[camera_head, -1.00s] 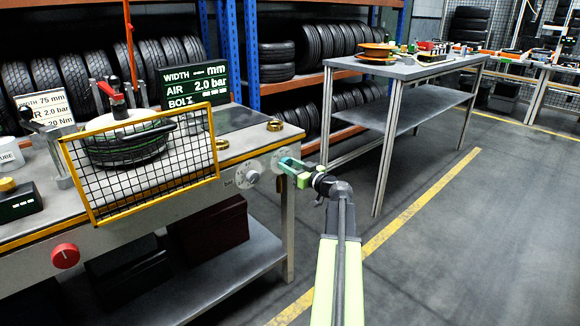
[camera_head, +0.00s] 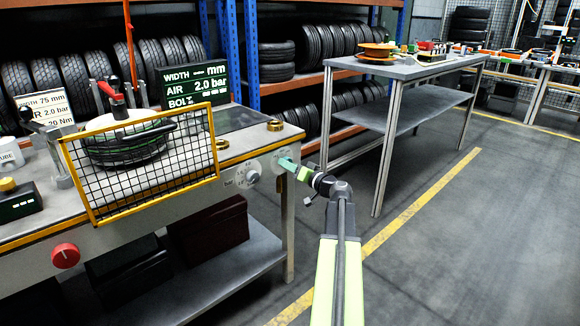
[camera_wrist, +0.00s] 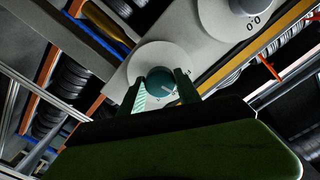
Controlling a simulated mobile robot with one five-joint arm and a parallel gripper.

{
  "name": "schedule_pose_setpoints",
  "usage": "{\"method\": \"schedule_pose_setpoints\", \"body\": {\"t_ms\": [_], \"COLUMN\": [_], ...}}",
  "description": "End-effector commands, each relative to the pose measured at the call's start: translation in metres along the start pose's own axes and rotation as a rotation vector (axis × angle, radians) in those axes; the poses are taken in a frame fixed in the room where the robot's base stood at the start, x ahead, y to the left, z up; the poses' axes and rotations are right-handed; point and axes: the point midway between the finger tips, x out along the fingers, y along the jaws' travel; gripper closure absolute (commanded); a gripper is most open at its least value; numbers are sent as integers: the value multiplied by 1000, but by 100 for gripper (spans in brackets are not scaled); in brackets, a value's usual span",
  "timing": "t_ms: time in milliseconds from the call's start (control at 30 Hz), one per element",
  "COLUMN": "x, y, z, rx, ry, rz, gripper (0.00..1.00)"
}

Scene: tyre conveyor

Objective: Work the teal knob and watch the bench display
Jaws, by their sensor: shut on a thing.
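The teal knob (camera_wrist: 160,86) sits on a round pale dial plate on the bench's front panel. In the wrist view my gripper (camera_wrist: 160,92) has one finger on each side of the knob and is shut on it. In the head view my gripper (camera_head: 290,165) reaches the right end of the panel and mostly hides the knob. The bench display (camera_head: 195,86) is a dark green board reading "WIDTH --- mm", "AIR 2.0 bar" and "BOLT", with the bolt value too small to read. A tyre (camera_head: 128,145) lies behind the yellow-framed mesh guard.
A grey knob (camera_head: 252,177) marked "bar" sits just left of my gripper. A red knob (camera_head: 65,256) is at the panel's lower left. A white card (camera_head: 45,108) reads 75 mm, 2.0 bar and 20 Nm. A grey table (camera_head: 410,68) stands behind; the floor at right is clear.

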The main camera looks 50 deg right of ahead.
Motion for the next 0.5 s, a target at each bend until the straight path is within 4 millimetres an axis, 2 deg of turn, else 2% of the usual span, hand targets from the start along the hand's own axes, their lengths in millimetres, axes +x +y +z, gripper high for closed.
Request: {"method": "schedule_pose_setpoints", "body": {"t_ms": [200, 500], "x": [0, 0], "y": [0, 0], "z": [0, 0], "rx": [119, 193], "ry": [0, 0], "rz": [0, 0], "gripper": [100, 100]}}
